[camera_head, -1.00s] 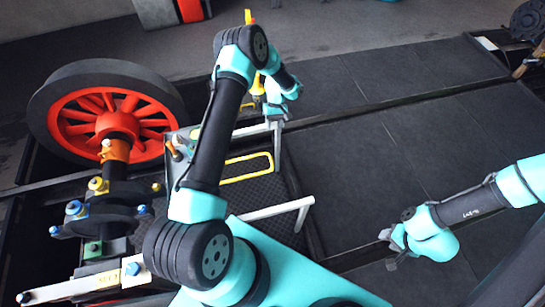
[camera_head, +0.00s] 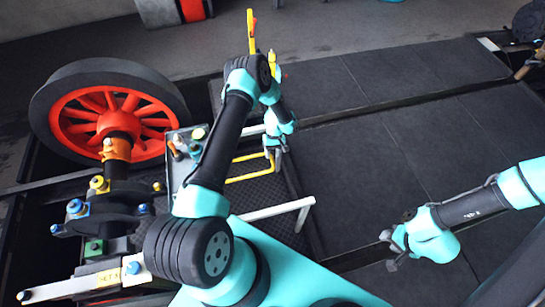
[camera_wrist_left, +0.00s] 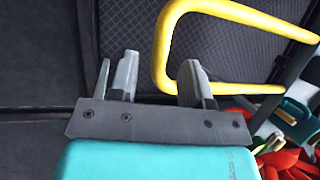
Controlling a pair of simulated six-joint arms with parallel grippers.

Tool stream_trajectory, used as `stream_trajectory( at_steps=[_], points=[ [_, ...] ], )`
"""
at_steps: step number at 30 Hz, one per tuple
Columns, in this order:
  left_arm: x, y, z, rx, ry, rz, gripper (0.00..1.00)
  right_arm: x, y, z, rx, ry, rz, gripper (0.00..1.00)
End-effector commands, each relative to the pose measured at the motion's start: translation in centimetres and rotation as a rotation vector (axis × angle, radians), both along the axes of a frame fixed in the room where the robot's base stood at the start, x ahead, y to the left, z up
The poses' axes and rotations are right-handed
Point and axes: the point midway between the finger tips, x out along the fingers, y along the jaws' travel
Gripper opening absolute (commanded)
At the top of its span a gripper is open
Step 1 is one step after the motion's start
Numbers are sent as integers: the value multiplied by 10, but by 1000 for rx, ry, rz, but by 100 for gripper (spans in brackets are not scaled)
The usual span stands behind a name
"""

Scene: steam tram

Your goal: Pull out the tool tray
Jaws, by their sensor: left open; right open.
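The tool tray appears to be the dark textured tray (camera_head: 262,196) with a yellow loop handle (camera_head: 250,178), left of centre in the head view. My left gripper (camera_head: 277,152) is at the handle's right end, open. In the left wrist view the yellow handle (camera_wrist_left: 162,58) shows its bent end between the two spread fingers of my left gripper (camera_wrist_left: 155,80); I cannot tell whether they touch it. My left arm hides part of the tray. My right gripper (camera_head: 390,249) is open and empty over the dark floor at the right, away from the tray.
A red-spoked wheel (camera_head: 110,120) and axle stand at the left. A panel with small bottle-like items (camera_head: 186,140) is beside my left arm. A white rail (camera_head: 275,210) crosses near the tray. Yellow posts (camera_head: 251,32) rise behind. Dark floor panels (camera_head: 350,165) to the right are clear.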

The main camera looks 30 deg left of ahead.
Motion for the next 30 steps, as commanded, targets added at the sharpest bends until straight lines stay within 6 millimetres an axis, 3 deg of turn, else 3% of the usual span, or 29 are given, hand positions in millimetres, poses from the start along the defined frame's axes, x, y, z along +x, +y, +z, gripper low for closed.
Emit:
stream_trajectory(
  at_steps=[6,15,30],
  points=[
    [-7,-2,-17,1,-1,1,44,0,0,0,0,0,0,43],
    [-8,-3,-19,1,-1,1,44,0,0,0,0,0,0,43],
    [-8,-3,-19,1,-1,0,0,0,0,0,0,0,0,43]
  ],
)
